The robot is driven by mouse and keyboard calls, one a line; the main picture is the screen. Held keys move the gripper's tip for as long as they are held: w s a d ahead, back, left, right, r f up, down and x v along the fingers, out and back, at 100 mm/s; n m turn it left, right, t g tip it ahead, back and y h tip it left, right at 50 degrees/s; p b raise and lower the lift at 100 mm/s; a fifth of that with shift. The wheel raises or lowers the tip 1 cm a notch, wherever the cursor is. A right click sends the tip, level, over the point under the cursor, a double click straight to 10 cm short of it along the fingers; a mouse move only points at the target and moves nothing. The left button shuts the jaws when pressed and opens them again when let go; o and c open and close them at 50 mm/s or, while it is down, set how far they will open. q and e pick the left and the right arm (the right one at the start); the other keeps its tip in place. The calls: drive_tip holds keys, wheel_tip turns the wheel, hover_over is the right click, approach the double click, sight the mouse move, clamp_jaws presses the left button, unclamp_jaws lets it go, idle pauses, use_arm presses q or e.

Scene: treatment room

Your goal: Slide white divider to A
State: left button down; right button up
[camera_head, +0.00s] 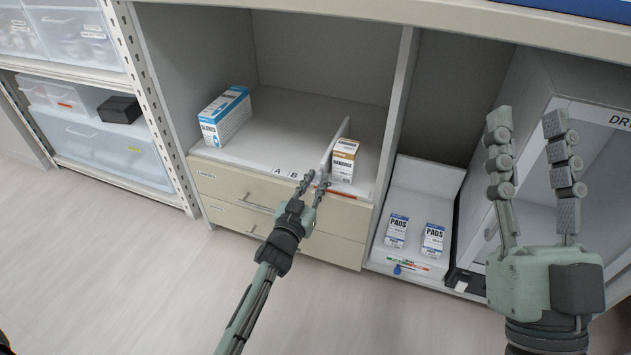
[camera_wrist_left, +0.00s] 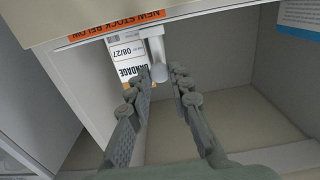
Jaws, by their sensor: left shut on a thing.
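The white divider (camera_head: 338,139) stands upright on the shelf, between the A and B letter marks (camera_head: 285,172) on its left and a brown-and-white bandage box (camera_head: 343,162) on its right. My left gripper (camera_head: 313,181) is at the divider's front end, shut on it. In the left wrist view, the divider's rounded white front end (camera_wrist_left: 156,62) lies between the fingertips of my left gripper (camera_wrist_left: 162,80). The bandage box (camera_wrist_left: 128,62) is close beside it there. My right gripper (camera_head: 527,122) is raised at the right, open and empty.
A blue-and-white box (camera_head: 225,117) stands at the shelf's left. Drawers (camera_head: 235,190) lie below the shelf. A bay with two pads boxes (camera_head: 433,238) and an open-fronted cabinet (camera_head: 590,145) are to the right. Shelf room between the blue-and-white box and the divider is clear.

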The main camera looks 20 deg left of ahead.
use_arm(q)
drive_tip(key=a+p, duration=0.2)
drive_tip(key=a, duration=1.3)
drive_tip(key=shift+w+a, duration=0.25)
drive_tip(key=shift+a, duration=0.05)
use_arm(e)
drive_tip(key=shift+w+a+f+g+h, duration=0.15)
drive_tip(key=shift+w+a+f+g, duration=0.1)
drive_tip(key=shift+f+g, duration=0.35)
drive_tip(key=shift+w+a+f+g+h, duration=0.1)
drive_tip(key=shift+w+a+f+g, duration=0.15)
drive_tip(key=shift+f+g, duration=0.35)
drive_tip(key=shift+w+a+f+g+h, duration=0.15)
drive_tip(key=shift+w+a+f+g, duration=0.1)
drive_tip(key=shift+f+g, duration=0.35)
use_arm(q)
drive_tip(key=c, duration=1.4)
unclamp_jaws()
drive_tip(key=shift+a, duration=0.1)
drive_tip(key=s, duration=1.2)
drive_tip(key=shift+a, duration=0.15)
